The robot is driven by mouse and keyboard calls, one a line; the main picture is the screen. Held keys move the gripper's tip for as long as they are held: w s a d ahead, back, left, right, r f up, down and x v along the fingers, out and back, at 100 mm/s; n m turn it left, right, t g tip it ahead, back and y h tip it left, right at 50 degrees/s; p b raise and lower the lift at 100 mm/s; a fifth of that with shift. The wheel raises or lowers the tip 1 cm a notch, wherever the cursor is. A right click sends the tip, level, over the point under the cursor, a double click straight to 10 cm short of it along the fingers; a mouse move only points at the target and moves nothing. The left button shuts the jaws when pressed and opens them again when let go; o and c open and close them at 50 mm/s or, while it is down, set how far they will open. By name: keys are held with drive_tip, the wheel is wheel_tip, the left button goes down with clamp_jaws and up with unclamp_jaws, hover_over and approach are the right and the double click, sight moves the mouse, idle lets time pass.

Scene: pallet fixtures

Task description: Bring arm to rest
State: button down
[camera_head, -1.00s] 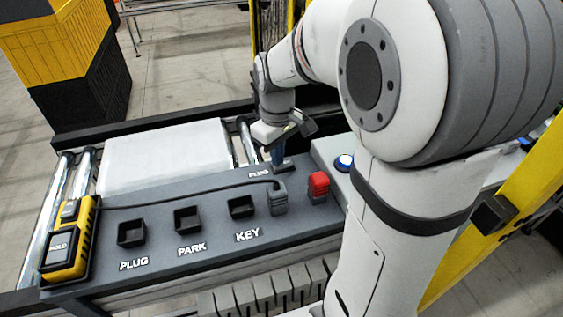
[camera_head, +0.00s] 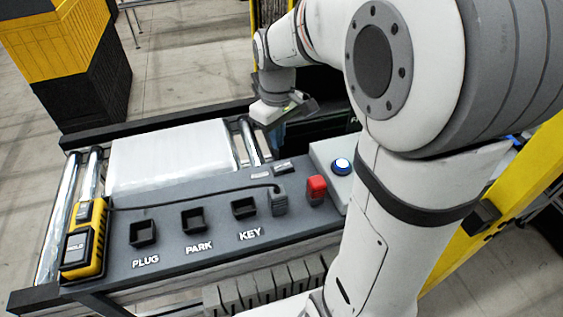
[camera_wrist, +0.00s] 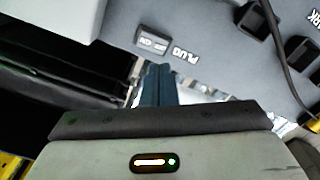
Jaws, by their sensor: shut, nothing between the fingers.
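My gripper (camera_head: 277,138) hangs above the back edge of the grey fixture panel (camera_head: 172,250), near the back end of the rollers. In the wrist view my gripper (camera_wrist: 158,72) shows its dark blue fingers together, with nothing between them. My arm bends over the right side of the head view and hides part of the panel's right end.
The panel carries PLUG, PARK and KEY (camera_head: 244,206) sockets, a grey cabled plug (camera_head: 278,201), a red plug (camera_head: 316,189) and a blue button (camera_head: 341,166). A yellow HOLD unit (camera_head: 84,240) sits left. A white box (camera_head: 170,156) rests on rollers. A yellow post (camera_head: 480,225) stands right.

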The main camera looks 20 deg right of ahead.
idle(0.3)
drive_tip(key=s+r+m+t, duration=0.1)
drive_tip(key=s+m+t, duration=0.2)
drive_tip(key=s, duration=1.1)
drive_tip(key=m, duration=0.3)
drive_tip(key=shift+s+a+r, duration=0.2)
drive_tip(key=shift+a, duration=0.05)
drive_tip(key=c, duration=2.2)
unclamp_jaws()
